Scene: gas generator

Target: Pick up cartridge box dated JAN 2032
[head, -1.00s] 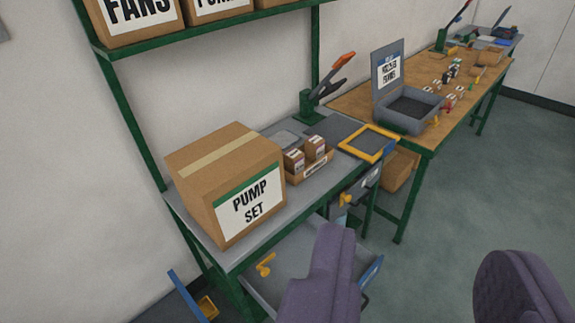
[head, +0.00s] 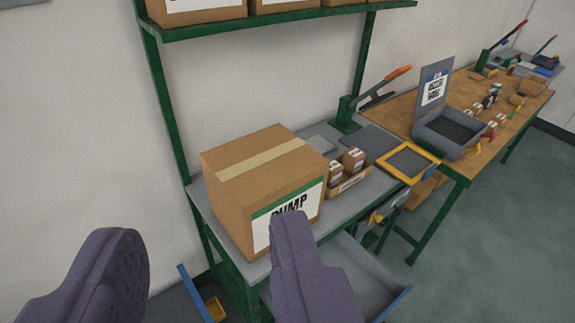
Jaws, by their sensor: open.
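Two small brown cartridge boxes with white labels, a front one (head: 336,173) and a rear one (head: 353,160), stand upright in a low cardboard tray (head: 351,186) on the grey bench. Their dates are too small to read, so I cannot tell which is JAN 2032. My gripper (head: 203,230) shows as two purple fingers set wide apart in the foreground, with nothing between them. The right finger overlaps the front of a large carton in the picture. The cartridge boxes are beyond it, up and to the right, clear of both fingers.
The large PUMP SET carton (head: 262,180) stands left of the tray. A yellow frame (head: 408,162) and an orange-handled lever press (head: 345,115) are near the tray. An open drawer (head: 350,275) juts out below. A green shelf (head: 285,23) with cartons hangs above.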

